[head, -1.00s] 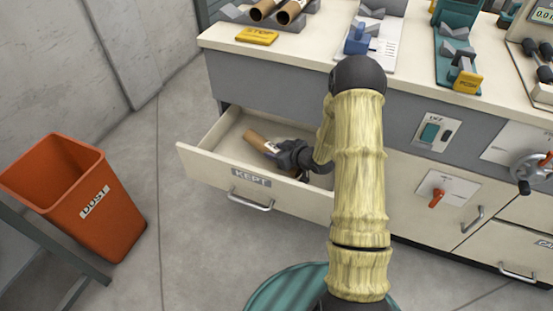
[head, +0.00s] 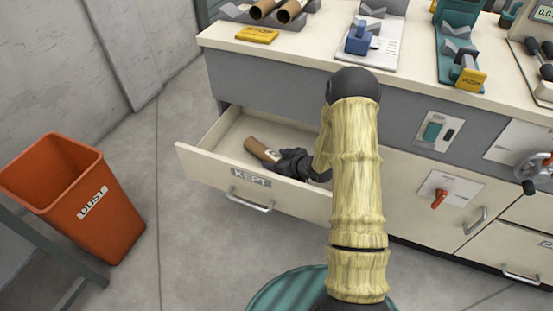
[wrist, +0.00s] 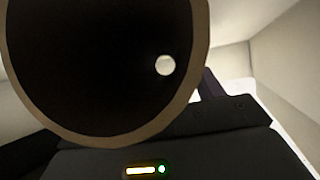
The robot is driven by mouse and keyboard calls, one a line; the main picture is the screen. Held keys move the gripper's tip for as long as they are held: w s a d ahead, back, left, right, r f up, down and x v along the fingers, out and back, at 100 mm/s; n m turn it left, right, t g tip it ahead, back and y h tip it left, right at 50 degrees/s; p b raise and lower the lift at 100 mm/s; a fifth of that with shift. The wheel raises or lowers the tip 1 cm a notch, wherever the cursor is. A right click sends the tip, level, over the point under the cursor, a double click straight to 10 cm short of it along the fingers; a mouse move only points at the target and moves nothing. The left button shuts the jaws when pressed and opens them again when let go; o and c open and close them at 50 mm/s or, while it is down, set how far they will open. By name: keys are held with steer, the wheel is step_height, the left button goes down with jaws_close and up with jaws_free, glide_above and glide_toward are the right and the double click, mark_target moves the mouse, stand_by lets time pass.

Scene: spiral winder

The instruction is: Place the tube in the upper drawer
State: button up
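The brown cardboard tube (head: 260,150) is inside the open upper drawer (head: 205,163), whose front is labelled KEPT. My gripper (head: 285,160) is at the tube's near right end, low inside the drawer. In the wrist view the tube's round open end (wrist: 204,60) fills the upper left, close in front of the dark gripper body (wrist: 190,145). The fingers are mostly hidden, but they appear closed around the tube. Whether the tube touches the drawer floor cannot be told.
An orange DUST bin (head: 95,205) stands on the floor at left. On the worktop above are more tubes (head: 290,11), a yellow sign (head: 257,35) and a blue clamp (head: 358,40). The drawer's left part is clear.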

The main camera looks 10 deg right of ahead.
steer(key=shift+r, duration=0.15)
steer(key=shift+s+d+r, duration=0.1)
steer(key=shift+s+r, duration=0.05)
steer(key=shift+s, duration=0.05)
steer(key=p+v, duration=0.2)
steer(key=v, duration=0.5)
steer(key=shift+c, duration=0.3)
stand_by(1.0)
